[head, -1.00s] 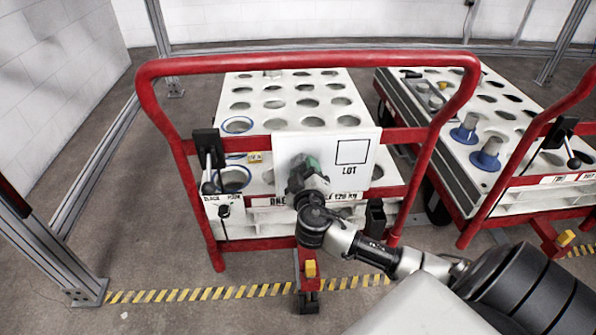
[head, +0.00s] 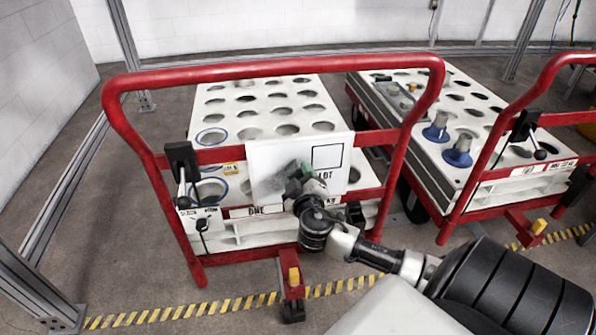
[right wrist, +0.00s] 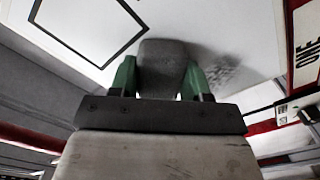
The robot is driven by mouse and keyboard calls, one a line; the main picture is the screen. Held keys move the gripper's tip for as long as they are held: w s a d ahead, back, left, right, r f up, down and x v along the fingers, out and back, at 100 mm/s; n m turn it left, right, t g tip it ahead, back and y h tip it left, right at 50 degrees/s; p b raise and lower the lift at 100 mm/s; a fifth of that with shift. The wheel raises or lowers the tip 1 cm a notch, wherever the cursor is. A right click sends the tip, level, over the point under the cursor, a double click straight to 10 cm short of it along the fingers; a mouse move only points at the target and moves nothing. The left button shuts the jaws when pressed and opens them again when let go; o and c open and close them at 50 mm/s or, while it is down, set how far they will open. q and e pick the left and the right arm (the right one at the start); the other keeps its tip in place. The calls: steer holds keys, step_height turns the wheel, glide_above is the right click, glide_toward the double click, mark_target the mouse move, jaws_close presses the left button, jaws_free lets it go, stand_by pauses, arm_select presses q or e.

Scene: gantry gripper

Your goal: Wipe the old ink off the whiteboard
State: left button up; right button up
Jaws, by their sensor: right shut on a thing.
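The whiteboard (head: 268,176) is a white panel hung on the red handle frame of the near cart. It bears a printed black square and the word LOT. A grey ink smudge (right wrist: 222,72) shows on it in the right wrist view, beside the held block. My right gripper (head: 300,178) is in front of the board; its green fingers (right wrist: 160,80) are shut on a dark grey block, likely an eraser (right wrist: 162,62). The block is at the board's face; whether it presses on it I cannot tell for certain. In the head view the arm hides part of the board. My left gripper is not in view.
The near cart's red handle (head: 270,65) frames the board. A black lever (head: 183,165) sits to the left of the board. A second cart (head: 400,120) with blue-based grey parts (head: 458,152) stands to the right. Yellow-black floor tape (head: 200,309) runs in front.

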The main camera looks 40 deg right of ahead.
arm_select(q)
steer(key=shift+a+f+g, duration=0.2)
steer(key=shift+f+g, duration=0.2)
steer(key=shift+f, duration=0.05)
arm_select(e)
steer(key=shift+v, duration=2.95)
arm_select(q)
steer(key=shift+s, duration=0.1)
arm_select(e)
steer(key=shift+s+d, duration=0.1)
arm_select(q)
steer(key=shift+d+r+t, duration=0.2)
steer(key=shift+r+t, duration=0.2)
arm_select(e)
steer(key=v, duration=0.3)
